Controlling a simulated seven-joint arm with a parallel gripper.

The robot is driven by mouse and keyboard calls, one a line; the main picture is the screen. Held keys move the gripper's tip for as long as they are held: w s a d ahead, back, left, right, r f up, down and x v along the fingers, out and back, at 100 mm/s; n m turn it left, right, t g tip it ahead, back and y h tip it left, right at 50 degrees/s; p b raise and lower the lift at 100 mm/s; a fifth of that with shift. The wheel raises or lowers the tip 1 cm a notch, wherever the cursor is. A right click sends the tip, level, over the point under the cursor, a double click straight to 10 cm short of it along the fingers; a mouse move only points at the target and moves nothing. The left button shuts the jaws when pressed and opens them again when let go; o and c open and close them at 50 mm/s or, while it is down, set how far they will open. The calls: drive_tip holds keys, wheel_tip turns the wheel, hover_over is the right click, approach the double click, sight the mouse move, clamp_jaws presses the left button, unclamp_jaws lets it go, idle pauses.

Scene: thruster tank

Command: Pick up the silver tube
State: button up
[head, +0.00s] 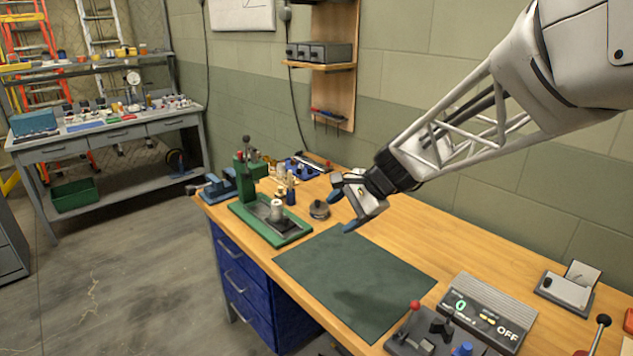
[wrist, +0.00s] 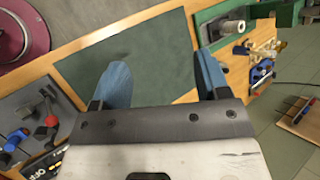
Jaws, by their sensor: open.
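A short silver tube (head: 277,211) stands on the base of the green press (head: 246,185) at the left part of the workbench. What looks like the same tube (wrist: 232,27) shows near the top right of the wrist view, beyond the right finger. My gripper (head: 343,211) is open and empty above the bench, to the right of the tube and apart from it. In the wrist view its two blue fingers (wrist: 163,72) are spread wide, with the green mat (wrist: 150,50) behind them.
A round dark metal piece (head: 319,210) sits between the press and my gripper. Small bottles and tools (head: 290,190) stand behind the press. The green mat (head: 345,280) is clear. A lever panel (head: 425,335) and grey box (head: 490,310) lie at the right front.

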drive_tip(key=w+a+f+m+y, duration=0.1)
drive_tip(key=w+a+f+m, duration=0.15)
drive_tip(key=w, duration=0.25)
drive_tip(key=w+a+f+m+t+y, duration=0.1)
drive_tip(key=w+a+m, duration=0.15)
drive_tip(key=w, duration=0.35)
drive_tip(key=w+a+f+m+y, duration=0.1)
drive_tip(key=w+a+f, duration=0.15)
drive_tip(key=w, duration=0.25)
drive_tip(key=m+t+y, duration=0.2)
drive_tip(key=m+t, duration=0.1)
drive_tip(key=m, duration=0.4)
approach(274, 203)
drive_tip(key=shift+w+a, duration=0.5)
drive_tip(key=shift+a, duration=0.1)
drive_tip(key=shift+x, duration=1.15)
drive_tip(key=shift+a+f, duration=0.1)
drive_tip(key=shift+x, duration=2.55)
drive_tip(key=shift+s+f, duration=0.15)
drive_tip(key=shift+s, duration=0.05)
drive_tip(key=c, duration=1)
drive_tip(key=shift+c, duration=0.2)
